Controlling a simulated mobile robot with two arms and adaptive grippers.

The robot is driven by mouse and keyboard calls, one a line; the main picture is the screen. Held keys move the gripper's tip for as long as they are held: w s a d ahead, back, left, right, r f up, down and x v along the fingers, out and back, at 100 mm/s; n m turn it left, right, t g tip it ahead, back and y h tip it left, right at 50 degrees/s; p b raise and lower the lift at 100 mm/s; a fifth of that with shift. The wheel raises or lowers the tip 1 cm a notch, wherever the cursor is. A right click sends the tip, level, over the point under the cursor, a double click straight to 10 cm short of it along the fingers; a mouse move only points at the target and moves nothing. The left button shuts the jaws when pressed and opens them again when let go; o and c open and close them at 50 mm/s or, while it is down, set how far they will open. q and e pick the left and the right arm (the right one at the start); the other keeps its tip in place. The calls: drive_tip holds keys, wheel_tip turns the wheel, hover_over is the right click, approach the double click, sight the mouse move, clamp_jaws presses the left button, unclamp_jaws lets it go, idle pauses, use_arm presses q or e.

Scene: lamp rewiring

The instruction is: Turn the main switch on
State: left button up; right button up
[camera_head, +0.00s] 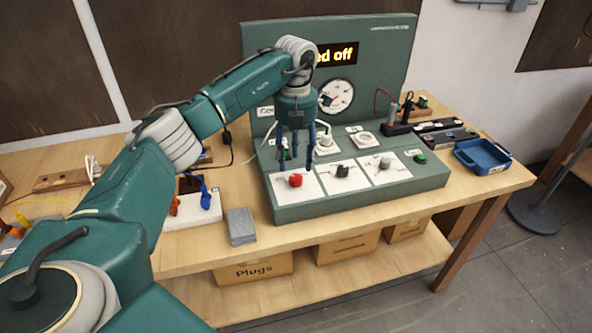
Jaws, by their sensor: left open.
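A green test bench (345,203) stands on the wooden table, with a row of knobs on white plates. A red knob (295,181) is at the left, a black knob (342,171) in the middle and a grey knob (385,163) at the right. The plate labels are too small to read, so I cannot tell from them which is the main switch. My left gripper (296,163) points down with fingers apart and empty, just above and behind the red knob. A lit display (338,54) partly hidden by my arm ends in "ed off". My right gripper is not in view.
A dial (336,96) and sockets sit behind the knobs. A green button (420,159) is at the bench's right. A blue tray (482,156) stands farther right. A grey block (240,226) and a white block with blue and orange pieces (195,212) lie left of the bench.

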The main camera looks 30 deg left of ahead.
sight(296, 177)
use_arm(q)
wheel_tip(296, 177, down, 4)
drive_tip(key=shift+s+f+p, duration=0.1)
drive_tip(key=shift+p, duration=0.4)
drive_tip(key=shift+f, duration=0.7)
drive_tip(key=c, duration=1.1)
drive_tip(key=shift+c, duration=0.2)
